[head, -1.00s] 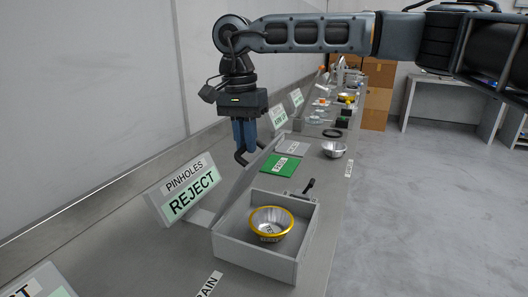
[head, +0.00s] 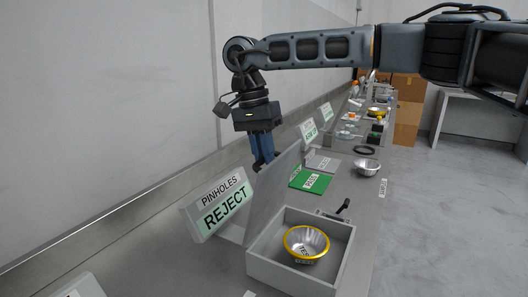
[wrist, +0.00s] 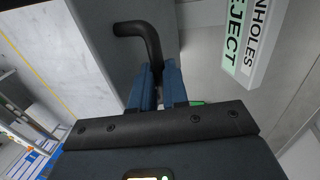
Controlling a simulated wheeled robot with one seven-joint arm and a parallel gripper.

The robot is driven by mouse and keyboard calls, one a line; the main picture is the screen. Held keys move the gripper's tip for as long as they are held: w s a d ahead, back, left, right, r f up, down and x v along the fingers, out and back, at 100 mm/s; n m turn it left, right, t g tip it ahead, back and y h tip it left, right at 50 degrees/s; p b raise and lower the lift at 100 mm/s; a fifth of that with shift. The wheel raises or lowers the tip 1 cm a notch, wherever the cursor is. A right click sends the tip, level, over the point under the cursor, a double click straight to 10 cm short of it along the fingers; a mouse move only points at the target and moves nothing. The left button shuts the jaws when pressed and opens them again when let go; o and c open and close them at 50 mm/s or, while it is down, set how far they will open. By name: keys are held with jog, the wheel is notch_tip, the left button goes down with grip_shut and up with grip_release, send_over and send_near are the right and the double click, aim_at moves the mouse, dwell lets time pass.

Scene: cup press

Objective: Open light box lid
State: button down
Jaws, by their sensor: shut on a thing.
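The light box (head: 283,274) is a grey open-topped box on the bench. Its grey lid (head: 272,193) stands raised, steeply tilted, along the box's left side. A metal bowl with a yellow rim (head: 306,243) sits inside the box. My gripper (head: 263,164) is at the lid's upper far edge, its fingers partly hidden by the lid. In the wrist view, my blue fingers (wrist: 158,88) are shut on a black bent handle (wrist: 143,36), which lies against a grey surface that looks like the lid.
A tilted "PINHOLES REJECT" sign (head: 219,204) stands close left of the lid. A green mat (head: 311,180), a grey mat (head: 322,162) and a metal bowl (head: 367,167) lie beyond the box. A small black lever (head: 343,208) is at the box's far side. The wall runs along the left.

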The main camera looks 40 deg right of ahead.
jog(key=c, duration=1.4)
grip_release()
jog(key=shift+f, duration=0.4)
jog(key=shift+o, duration=1.4)
jog(key=shift+r, duration=0.15)
jog(key=shift+r, duration=0.15)
jog(key=v, duration=0.7)
jog(key=shift+r+b, duration=0.25)
jog(key=shift+b, duration=0.1)
jog(key=shift+w, duration=0.1)
